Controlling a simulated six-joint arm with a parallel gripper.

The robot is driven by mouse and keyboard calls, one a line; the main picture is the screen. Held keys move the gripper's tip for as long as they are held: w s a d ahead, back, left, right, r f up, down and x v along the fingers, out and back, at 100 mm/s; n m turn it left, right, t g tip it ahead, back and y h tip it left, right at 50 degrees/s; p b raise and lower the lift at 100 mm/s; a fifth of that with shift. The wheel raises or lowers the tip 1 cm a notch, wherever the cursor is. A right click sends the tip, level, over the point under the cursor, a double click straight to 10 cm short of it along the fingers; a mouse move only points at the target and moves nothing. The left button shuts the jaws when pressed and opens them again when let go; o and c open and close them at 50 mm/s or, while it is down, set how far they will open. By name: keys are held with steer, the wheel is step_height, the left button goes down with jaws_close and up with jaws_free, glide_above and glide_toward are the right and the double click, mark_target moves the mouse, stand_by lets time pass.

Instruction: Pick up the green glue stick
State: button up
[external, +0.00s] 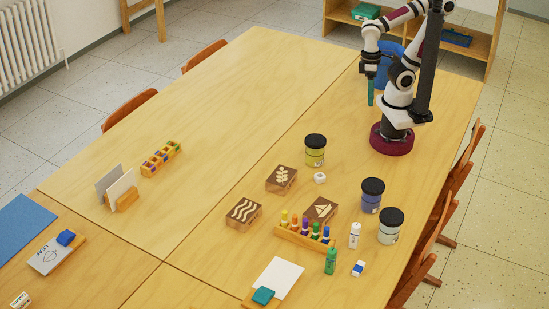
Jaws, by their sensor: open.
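The green glue stick (331,261) stands upright on the near right part of the table. It is just in front of the wooden marker holder and left of a small blue-and-white eraser. My gripper (371,98) is high at the upper right, above the far end of the table and far from the glue stick. Its teal fingers point down and look empty. The gap between the fingers is hard to see at this size.
A white glue bottle (354,235), the eraser (358,268) and the marker holder (310,236) crowd around the glue stick. Jars (391,226) stand to the right. Carved wooden blocks (244,213) lie to the left. The far table half is mostly clear.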

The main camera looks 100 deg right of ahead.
steer(key=shift+o, duration=1.4)
steer(key=w+a+f+n+t+h, duration=0.1)
steer(key=w+a+f+n+t, duration=0.1)
steer(key=w, duration=0.5)
steer(key=w+a+f+n+t, duration=0.1)
steer(key=w+n, duration=0.2)
steer(key=w, duration=0.5)
steer(key=n+t+y, duration=0.4)
steer(key=n+y, duration=0.6)
steer(key=n, duration=0.2)
glide_toward(333, 248)
steer(key=x, duration=1.1)
steer(key=shift+f, duration=0.2)
